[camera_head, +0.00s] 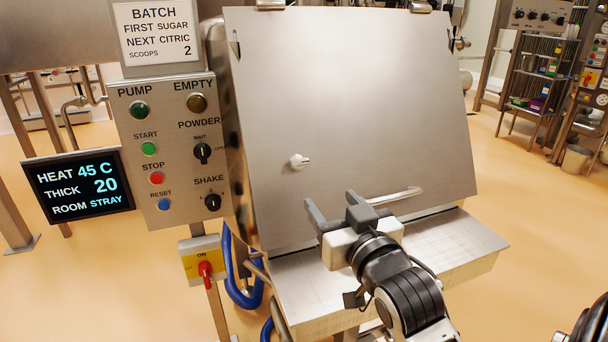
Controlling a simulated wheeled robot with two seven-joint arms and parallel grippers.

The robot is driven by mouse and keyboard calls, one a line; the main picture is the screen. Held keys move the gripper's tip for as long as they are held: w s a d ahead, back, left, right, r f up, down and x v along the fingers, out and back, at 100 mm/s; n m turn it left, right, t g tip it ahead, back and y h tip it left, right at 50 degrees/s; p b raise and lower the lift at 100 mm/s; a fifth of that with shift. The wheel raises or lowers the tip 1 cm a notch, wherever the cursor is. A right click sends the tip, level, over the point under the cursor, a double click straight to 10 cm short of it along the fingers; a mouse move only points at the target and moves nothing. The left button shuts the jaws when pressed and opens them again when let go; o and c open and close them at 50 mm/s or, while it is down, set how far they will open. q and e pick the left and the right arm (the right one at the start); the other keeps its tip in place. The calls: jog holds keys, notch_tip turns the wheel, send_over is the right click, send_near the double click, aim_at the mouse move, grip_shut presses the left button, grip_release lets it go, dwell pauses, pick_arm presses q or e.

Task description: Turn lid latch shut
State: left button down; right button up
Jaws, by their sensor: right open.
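The hopper lid (350,90) is a large flat steel plate, sloping and lying over the hopper. A small pale latch knob (300,161) sticks out from its lower left part. Whether the latch is turned open or shut I cannot tell. A bar handle (398,196) sits near the lid's lower edge, partly hidden by my right gripper. My right gripper (335,208) is open and empty in front of the lid's lower edge, below and right of the knob, apart from it. My left gripper is not in view.
A control panel (172,150) with buttons and knobs stands left of the lid. Below it are a yellow switch box (203,262) with a red handle and a blue hose (240,292). A dark display (78,186) is at far left. A steel ledge (450,250) juts out below the lid.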

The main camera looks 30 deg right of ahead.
aim_at(301, 165)
jog(key=b+x, duration=0.1)
jog(key=x, duration=1.4)
jog(key=shift+w+a, duration=0.1)
jog(key=c, duration=1)
